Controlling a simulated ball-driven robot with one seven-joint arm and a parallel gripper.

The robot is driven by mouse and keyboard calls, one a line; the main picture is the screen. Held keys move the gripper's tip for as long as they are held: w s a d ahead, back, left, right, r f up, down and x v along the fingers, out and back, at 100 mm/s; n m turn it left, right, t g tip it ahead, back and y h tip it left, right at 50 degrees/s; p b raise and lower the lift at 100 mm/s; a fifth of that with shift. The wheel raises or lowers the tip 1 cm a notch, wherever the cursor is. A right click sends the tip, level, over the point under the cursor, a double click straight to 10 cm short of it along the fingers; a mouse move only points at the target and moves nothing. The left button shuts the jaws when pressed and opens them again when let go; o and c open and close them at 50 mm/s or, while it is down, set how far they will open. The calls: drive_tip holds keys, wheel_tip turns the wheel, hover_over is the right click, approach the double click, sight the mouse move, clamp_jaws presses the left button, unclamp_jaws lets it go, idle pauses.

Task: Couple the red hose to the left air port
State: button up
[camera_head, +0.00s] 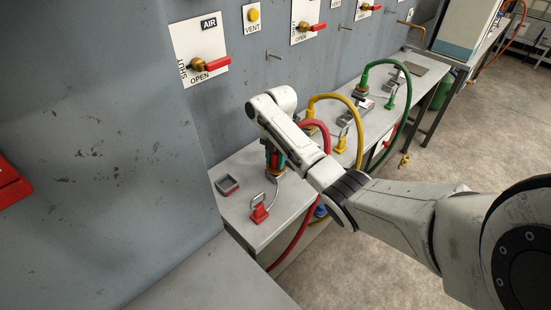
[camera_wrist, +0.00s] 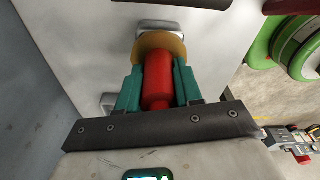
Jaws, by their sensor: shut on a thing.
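My gripper (camera_head: 274,158) points down over the near end of the bench. In the wrist view its teal fingers (camera_wrist: 158,88) are shut on the red hose's cylindrical end (camera_wrist: 158,78). A brass-coloured flange (camera_wrist: 160,46) sits just beyond the red body, with a grey metal fitting (camera_wrist: 158,26) past it. I cannot tell whether the end is seated in a port. The red hose (camera_head: 328,140) arches behind my arm and hangs past the bench front. The panel marked AIR (camera_head: 208,22) has a brass valve with a red lever (camera_head: 216,63) on the wall above.
A grey square holder (camera_head: 228,186) and a red cap with a wire loop (camera_head: 260,213) are on the bench (camera_head: 240,229) near my gripper. Yellow (camera_head: 350,103) and green (camera_head: 408,100) hoses arch farther along. A grey wall panel (camera_head: 100,130) stands close on the left.

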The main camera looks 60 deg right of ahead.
drive_tip(key=shift+f, duration=0.3)
idle(0.5)
drive_tip(key=o, duration=1.1)
drive_tip(key=shift+o, duration=0.2)
drive_tip(key=shift+f, duration=0.1)
drive_tip(key=r, duration=0.3)
drive_tip(key=d+r+p, duration=0.1)
drive_tip(key=r, duration=0.7)
drive_tip(key=shift+d, duration=0.15)
drive_tip(key=shift+f, duration=0.1)
